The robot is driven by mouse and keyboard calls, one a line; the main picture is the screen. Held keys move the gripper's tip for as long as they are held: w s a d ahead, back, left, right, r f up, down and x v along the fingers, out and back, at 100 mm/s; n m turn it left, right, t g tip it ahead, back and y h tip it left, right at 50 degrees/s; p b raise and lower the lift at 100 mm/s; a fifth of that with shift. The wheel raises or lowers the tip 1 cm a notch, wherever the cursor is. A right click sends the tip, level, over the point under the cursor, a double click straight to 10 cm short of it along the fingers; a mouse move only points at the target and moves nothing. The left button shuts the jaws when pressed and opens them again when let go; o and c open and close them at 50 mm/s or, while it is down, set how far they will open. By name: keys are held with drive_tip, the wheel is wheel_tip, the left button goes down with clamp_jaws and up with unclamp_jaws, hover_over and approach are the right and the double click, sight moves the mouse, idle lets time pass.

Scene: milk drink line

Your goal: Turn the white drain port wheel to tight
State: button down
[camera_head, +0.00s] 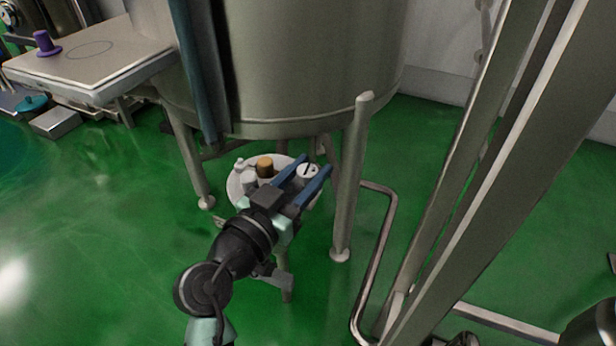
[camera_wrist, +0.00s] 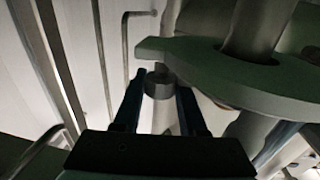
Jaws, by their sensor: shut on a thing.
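The white wheel (camera_head: 308,171), with a dark mark on its top, sits on the right side of a round pale plate (camera_head: 233,190) under the big tank. My gripper (camera_head: 315,164) reaches in from the front, its two blue fingers on either side of the wheel and shut on it. In the wrist view, my gripper (camera_wrist: 160,88) has its fingertips on both sides of a small grey faceted knob, close to the edge of a flat grey-green plate (camera_wrist: 220,70). How far the wheel is turned I cannot tell.
A brown-topped knob (camera_head: 265,166) and a white knob (camera_head: 248,181) stand on the plate left of my gripper. A tank leg (camera_head: 349,185) rises close on the right, with a bent pipe (camera_head: 388,235) beyond it. Green floor is open at the left.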

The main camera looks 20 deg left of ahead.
drive_tip(key=shift+c, duration=2.3)
unclamp_jaws()
drive_tip(key=s+a+p, duration=0.2)
drive_tip(key=s, duration=1.1)
drive_tip(key=shift+p, duration=0.35)
drive_tip(key=shift+w+a, duration=0.1)
